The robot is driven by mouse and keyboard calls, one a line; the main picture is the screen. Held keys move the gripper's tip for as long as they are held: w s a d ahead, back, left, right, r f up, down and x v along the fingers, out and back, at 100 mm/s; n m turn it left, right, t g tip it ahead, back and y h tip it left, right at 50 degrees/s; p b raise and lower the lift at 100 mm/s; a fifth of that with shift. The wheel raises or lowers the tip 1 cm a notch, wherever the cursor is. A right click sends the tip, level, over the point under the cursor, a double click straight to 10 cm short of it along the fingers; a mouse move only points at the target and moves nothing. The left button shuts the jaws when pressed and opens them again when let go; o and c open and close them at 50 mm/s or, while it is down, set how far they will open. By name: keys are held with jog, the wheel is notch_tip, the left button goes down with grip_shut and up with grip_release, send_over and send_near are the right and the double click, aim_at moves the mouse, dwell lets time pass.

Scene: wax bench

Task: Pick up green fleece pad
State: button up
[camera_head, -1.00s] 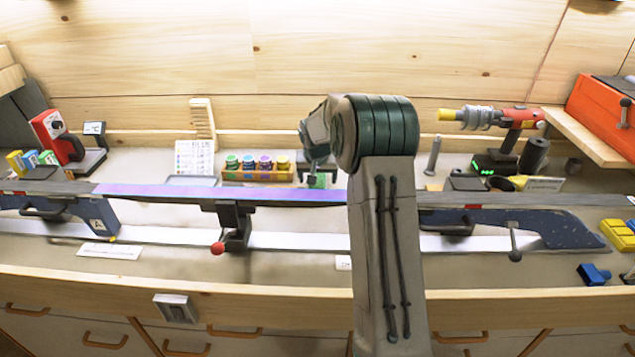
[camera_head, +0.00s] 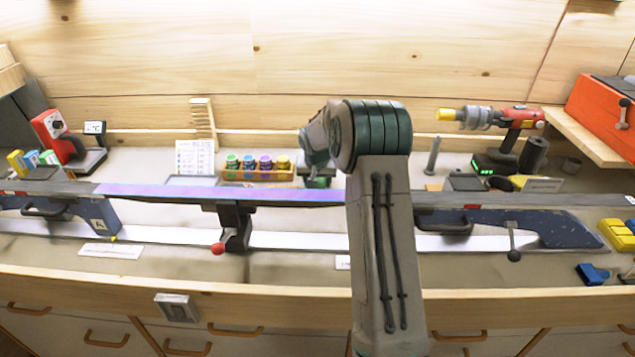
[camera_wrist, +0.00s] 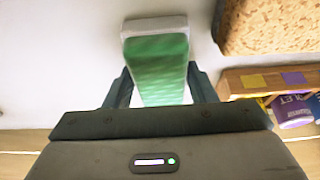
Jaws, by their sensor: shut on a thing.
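The green fleece pad (camera_wrist: 158,68) is a block with a green face and a pale edge. In the wrist view it sits between the two fingers of my gripper (camera_wrist: 158,88), which is shut on it. In the head view my gripper (camera_head: 318,178) is behind the ski on the bench, to the right of the row of jars. Only a small bit of green shows there, mostly hidden by my arm and the ski. I cannot tell whether the pad touches the bench.
A wooden rack of coloured jars (camera_head: 258,173) stands just left of my gripper. A long ski with a purple base (camera_head: 220,193) lies across clamps in front. A brown block (camera_wrist: 270,28) is near the pad. A red and yellow tool (camera_head: 490,118) stands at the right.

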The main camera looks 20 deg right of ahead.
jog(key=shift+r, duration=0.55)
notch_tip(320, 180, up, 3)
jog(key=shift+b, duration=0.5)
jog(key=s+d+r+b, duration=0.2)
jog(key=s+d+r, duration=0.2)
jog(key=s+r, duration=0.3)
jog(key=s, duration=0.4)
jog(key=shift+d, duration=0.15)
jog(key=shift+o, duration=0.4)
jog(key=shift+w, duration=0.1)
